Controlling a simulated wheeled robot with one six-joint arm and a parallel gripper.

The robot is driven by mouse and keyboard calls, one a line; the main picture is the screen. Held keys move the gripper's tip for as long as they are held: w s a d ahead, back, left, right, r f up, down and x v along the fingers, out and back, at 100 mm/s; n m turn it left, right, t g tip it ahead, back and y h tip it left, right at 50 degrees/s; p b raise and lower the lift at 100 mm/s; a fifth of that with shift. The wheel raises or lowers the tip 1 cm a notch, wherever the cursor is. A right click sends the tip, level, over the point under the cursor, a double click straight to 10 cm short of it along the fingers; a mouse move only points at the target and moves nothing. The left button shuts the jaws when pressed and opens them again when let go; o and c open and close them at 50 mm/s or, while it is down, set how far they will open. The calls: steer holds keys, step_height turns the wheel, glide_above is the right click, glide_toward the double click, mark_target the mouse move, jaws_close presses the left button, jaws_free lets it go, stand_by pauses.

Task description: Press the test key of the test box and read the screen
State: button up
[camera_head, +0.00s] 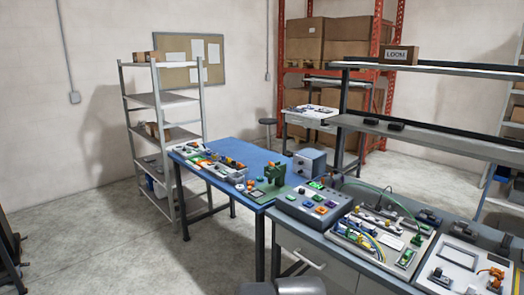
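What looks like the test box (292,207) is a dark grey case with a sloped top, on the near bench at its left end. Any text there is too small to read, and I cannot tell which key is the test key. My gripper is not in view, and nothing touches the box.
Right of the test box are a wired tray (340,232) and another tray of parts. Grey rounded shapes (300,286) show at the bottom edge. Floor at left is clear.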

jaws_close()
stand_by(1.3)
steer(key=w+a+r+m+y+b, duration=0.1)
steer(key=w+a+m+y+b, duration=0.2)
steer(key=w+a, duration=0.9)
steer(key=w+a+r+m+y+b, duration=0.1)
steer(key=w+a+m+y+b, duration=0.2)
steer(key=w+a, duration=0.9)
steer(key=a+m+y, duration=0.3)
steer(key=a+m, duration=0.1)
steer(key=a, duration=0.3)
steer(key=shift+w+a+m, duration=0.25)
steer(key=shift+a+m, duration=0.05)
